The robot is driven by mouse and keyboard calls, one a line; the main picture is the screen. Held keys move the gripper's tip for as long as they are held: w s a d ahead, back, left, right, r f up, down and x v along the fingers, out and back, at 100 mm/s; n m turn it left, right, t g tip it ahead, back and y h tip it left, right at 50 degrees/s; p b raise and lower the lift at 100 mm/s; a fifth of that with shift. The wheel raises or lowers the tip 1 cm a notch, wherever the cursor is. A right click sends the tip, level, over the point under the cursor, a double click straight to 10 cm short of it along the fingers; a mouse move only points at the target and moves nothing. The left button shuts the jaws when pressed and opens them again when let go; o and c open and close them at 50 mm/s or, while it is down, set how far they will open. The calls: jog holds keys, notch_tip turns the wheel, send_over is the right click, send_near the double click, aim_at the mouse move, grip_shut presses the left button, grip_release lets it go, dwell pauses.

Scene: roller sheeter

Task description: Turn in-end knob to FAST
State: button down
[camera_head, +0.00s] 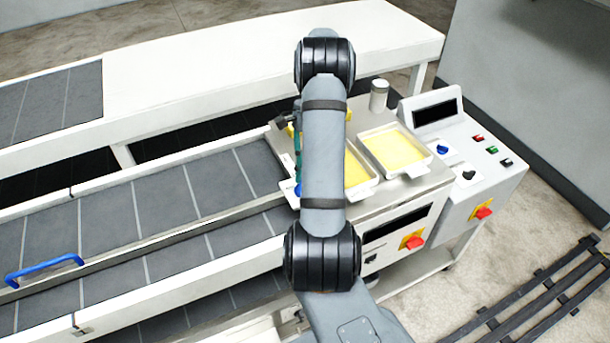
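No knob in view carries a readable FAST mark, so I cannot tell which is the in-end knob. A blue knob (442,149) and a black knob (468,175) sit on the sloped control box at the right. A small black control (371,258) is on the machine's lower front panel, partly beside my arm. A blue part (289,188) shows at the left of my arm, at the belt's end. My arm covers the middle of the machine. Dark parts left of the arm may belong to my gripper; its fingers cannot be made out.
Two trays with yellow contents stand on the machine top, the right one (425,164) in full view. Red-on-yellow stop buttons (413,241) (483,213) protrude in front. A grey belt (140,215) with a blue handle (44,267) extends left.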

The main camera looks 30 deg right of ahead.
jog(key=shift+m, duration=0.4)
jog(key=c, duration=1.6)
grip_release()
jog(key=shift+c, duration=0.2)
jog(key=shift+d+r, duration=0.1)
jog(key=shift+r, duration=0.05)
jog(key=v, duration=1.1)
jog(key=shift+d+r, duration=0.2)
jog(key=shift+r, duration=0.15)
jog(key=shift+f, duration=0.1)
jog(key=x, duration=1.2)
jog(key=shift+w+a, duration=0.1)
jog(key=shift+a, duration=0.05)
